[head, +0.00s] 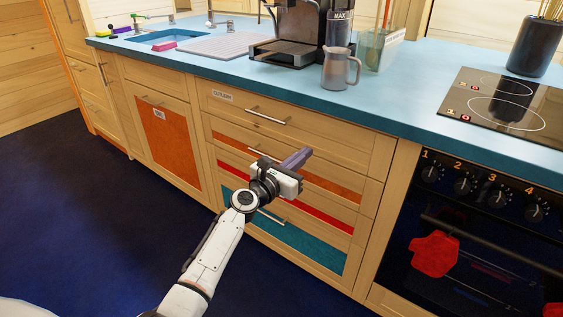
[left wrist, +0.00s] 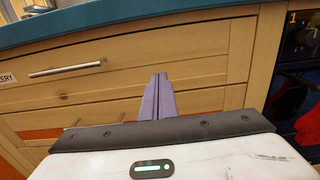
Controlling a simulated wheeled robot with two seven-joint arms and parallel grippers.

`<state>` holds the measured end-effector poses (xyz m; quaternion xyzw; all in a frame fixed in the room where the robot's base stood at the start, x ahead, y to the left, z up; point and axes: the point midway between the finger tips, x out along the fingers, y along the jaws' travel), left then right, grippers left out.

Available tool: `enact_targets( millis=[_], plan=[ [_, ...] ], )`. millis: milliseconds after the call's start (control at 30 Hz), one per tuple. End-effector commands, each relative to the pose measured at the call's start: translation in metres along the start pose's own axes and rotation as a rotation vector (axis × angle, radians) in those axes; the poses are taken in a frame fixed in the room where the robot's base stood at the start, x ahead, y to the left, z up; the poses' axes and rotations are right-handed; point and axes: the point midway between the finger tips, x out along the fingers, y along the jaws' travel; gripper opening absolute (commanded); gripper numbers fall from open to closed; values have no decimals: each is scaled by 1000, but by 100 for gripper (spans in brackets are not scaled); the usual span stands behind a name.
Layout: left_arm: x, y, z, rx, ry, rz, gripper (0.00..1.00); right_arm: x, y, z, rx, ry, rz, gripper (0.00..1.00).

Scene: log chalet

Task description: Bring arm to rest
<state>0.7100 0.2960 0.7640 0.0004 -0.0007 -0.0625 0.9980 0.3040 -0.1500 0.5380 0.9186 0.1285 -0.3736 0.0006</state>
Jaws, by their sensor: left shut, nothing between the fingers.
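My left arm reaches up from the bottom of the head view. Its gripper (head: 304,155) is shut and empty, with purple fingers pressed together. It is in front of the drawer stack below the blue counter. In the left wrist view the shut fingers (left wrist: 158,98) point toward the wooden drawer fronts. The top drawer (head: 290,125), labelled as cutlery, looks closed. I cannot tell the exact gap between the fingertips and the drawer fronts. My right gripper does not show in either view.
The blue counter (head: 215,66) holds a coffee machine (head: 290,35), a metal jug (head: 340,68), a sink (head: 165,38) and a hob (head: 505,100). The oven (head: 470,240) stands at right with a red mitt (head: 434,254) on its handle. The dark blue floor (head: 80,200) at left is clear.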

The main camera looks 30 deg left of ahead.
Motion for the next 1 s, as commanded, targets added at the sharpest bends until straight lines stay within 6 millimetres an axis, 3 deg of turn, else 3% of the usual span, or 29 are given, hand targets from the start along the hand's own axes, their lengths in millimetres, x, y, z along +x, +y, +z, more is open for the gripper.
enact_targets(
  millis=[100,300,667,767,833,1000],
  plan=[
    [-27,-1,1,-1,3,0,0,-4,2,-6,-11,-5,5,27],
    [-55,-1,0,-1,2,-1,0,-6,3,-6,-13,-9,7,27],
    [-69,-6,-9,70,25,-12,0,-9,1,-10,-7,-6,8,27],
    [-88,-24,-30,305,89,-53,0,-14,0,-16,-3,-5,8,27],
    [-111,-44,-54,570,152,-116,0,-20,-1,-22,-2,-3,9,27],
    [-191,-100,-112,1354,249,-384,0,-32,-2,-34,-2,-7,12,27]
  ],
)
